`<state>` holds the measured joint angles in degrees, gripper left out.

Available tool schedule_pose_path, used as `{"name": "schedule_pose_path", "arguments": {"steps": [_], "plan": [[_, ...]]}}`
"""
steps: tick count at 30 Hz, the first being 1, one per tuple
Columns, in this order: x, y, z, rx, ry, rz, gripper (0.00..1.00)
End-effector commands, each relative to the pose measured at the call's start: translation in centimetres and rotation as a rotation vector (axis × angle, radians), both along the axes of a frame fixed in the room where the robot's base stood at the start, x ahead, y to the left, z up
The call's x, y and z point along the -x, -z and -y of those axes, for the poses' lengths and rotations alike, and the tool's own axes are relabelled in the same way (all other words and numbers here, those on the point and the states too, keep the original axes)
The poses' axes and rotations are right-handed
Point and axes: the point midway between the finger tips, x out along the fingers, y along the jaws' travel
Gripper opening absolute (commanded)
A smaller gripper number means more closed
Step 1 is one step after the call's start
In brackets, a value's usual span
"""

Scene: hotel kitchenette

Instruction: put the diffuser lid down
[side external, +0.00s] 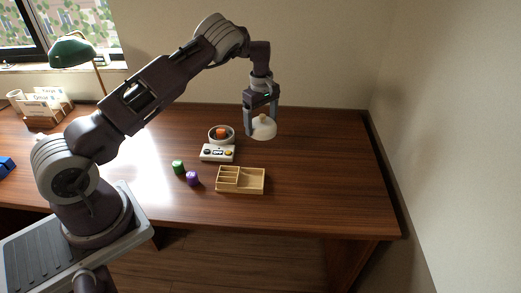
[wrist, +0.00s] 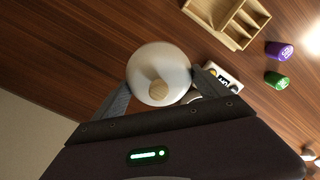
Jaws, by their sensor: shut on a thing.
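The diffuser lid (side external: 264,128) is a cream-white dome with a small knob. My gripper (side external: 262,121) is shut on it and holds it at the right of the desk, to the right of the round bowl; I cannot tell whether its rim touches the desk. In the wrist view the lid (wrist: 158,75) is between the two fingers of my gripper (wrist: 160,92), with its tan wooden knob facing the camera.
A grey bowl (side external: 213,140) with an orange-red thing (side external: 221,132) inside stands left of the lid. In front are a white button box (side external: 217,153), a wooden divided tray (side external: 254,190), a green (side external: 178,167) and a purple piece (side external: 192,178). The desk's right side (side external: 330,170) is clear.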

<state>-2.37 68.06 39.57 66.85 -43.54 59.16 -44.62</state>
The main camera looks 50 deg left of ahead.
Motion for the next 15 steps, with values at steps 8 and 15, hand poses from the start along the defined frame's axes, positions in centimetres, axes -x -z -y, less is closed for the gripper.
{"name": "schedule_pose_path", "arguments": {"steps": [8, 15], "plan": [[0.1, 5.6, 0.1, 0.0, -0.001, -0.004, 0.44], [0.1, 9.3, 0.1, 0.0, 0.0, -0.004, 0.44]]}}
